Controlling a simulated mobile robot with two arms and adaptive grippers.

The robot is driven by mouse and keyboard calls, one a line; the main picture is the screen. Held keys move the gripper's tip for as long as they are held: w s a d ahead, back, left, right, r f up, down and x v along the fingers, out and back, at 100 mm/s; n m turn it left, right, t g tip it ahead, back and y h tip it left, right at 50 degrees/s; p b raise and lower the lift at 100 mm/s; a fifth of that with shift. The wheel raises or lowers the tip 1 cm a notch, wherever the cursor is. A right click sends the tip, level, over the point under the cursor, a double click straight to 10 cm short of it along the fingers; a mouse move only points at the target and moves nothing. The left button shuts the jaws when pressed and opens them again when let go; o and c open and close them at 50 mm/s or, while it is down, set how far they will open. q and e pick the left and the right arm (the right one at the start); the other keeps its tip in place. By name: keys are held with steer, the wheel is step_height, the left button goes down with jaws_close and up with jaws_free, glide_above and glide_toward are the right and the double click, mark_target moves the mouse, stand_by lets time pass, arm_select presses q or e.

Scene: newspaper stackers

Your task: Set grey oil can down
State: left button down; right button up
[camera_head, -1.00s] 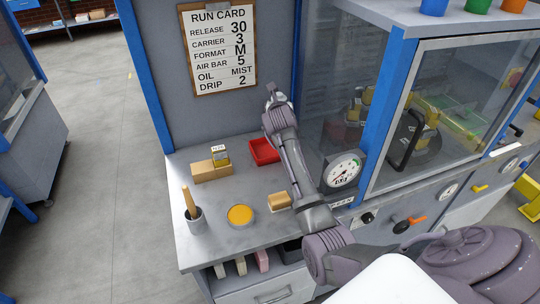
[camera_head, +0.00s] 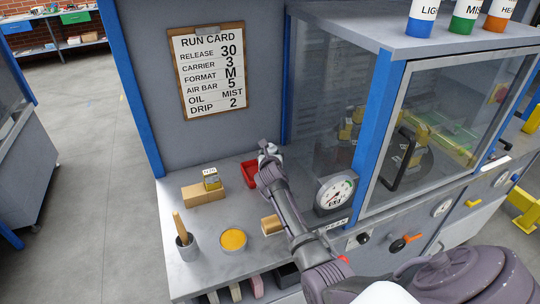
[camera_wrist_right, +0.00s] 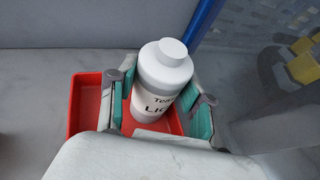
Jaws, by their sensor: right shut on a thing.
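The grey oil can (camera_wrist_right: 165,72) is a pale grey-white bottle with a round cap and dark lettering, partly cut off, on its label. It stands roughly upright between the teal finger pads of my right gripper (camera_wrist_right: 160,112), which is shut on it. In the head view my right gripper (camera_head: 268,150) is at the back of the bench, beside a red tray (camera_head: 248,172), and mostly hides the can. In the wrist view the red tray (camera_wrist_right: 84,105) lies beneath and around the can. I cannot tell whether the can touches the tray. My left gripper is out of view.
A wooden block (camera_head: 204,195) with a small yellow-labelled item, a brush in a metal cup (camera_head: 188,248) and a yellow-filled dish (camera_head: 232,241) stand on the bench. A dial gauge (camera_head: 335,193) and glass cabinet (camera_head: 440,120) are right of my arm. The run card (camera_head: 208,70) hangs behind.

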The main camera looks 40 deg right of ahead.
steer(key=o, duration=0.7)
steer(key=shift+f, duration=0.15)
steer(key=o, duration=0.5)
steer(key=shift+r, duration=0.25)
steer(key=v, duration=1.2)
steer(key=shift+s+b, duration=0.1)
steer(key=shift+b, duration=0.2)
